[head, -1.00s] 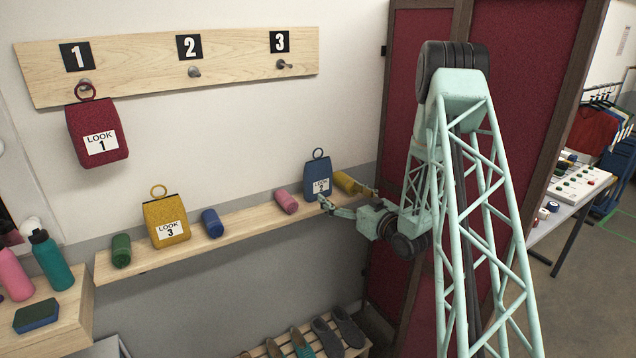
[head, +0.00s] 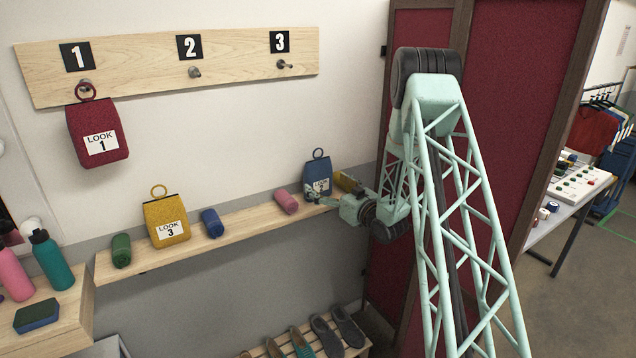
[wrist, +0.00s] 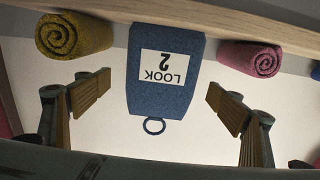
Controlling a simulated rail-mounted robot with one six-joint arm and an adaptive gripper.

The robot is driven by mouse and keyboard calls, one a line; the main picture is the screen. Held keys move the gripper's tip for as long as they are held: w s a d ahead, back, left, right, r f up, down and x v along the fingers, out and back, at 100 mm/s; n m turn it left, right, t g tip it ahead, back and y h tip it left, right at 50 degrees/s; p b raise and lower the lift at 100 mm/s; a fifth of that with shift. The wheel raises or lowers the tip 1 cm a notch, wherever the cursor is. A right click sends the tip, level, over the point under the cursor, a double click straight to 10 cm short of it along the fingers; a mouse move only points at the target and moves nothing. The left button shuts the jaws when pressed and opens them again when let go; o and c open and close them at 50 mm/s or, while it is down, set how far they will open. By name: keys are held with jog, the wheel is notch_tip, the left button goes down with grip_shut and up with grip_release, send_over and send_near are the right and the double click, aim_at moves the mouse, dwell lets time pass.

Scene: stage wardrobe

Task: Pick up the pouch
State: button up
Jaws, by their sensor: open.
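The blue pouch (head: 318,172) with a "LOOK 2" label and a ring on top stands on the wooden shelf at its right part. My gripper (head: 318,194) is in front of it and partly covers its label in the head view. In the wrist view the pouch (wrist: 165,68) appears upside down, centred between the two open fingers (wrist: 164,100), with clear space on both sides. A yellow pouch (head: 166,222) labelled "LOOK 3" stands further left on the shelf. A red pouch (head: 98,132) labelled "LOOK 1" hangs on the hook under number 1.
On the shelf (head: 250,212), a pink roll (head: 287,201) and a yellow roll (wrist: 75,36) flank the blue pouch. A blue roll (head: 212,223) and a green roll (head: 121,250) lie further left. Hooks 2 (head: 194,72) and 3 (head: 284,64) are bare. A red folding screen (head: 500,130) stands right.

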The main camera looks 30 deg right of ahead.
aim_at(321, 172)
jog(key=shift+w, duration=0.1)
dwell(0.3)
jog(key=shift+w+a, duration=0.25)
jog(key=shift+w, duration=1)
jog(key=shift+w+a, duration=0.25)
jog(key=shift+w, duration=0.95)
jog(key=shift+c, duration=0.5)
jog(key=c, duration=0.9)
jog(key=shift+r, duration=0.2)
jog(key=shift+r, duration=1.6)
jog(key=s+a, duration=0.1)
jog(key=s, duration=0.4)
jog(key=s+a+r, duration=0.1)
jog(key=s, duration=0.4)
jog(key=s+a, duration=0.1)
jog(key=s, duration=0.4)
jog(key=shift+s+a+r, duration=0.2)
jog(key=shift+s+a, duration=0.05)
jog(key=shift+a, duration=0.15)
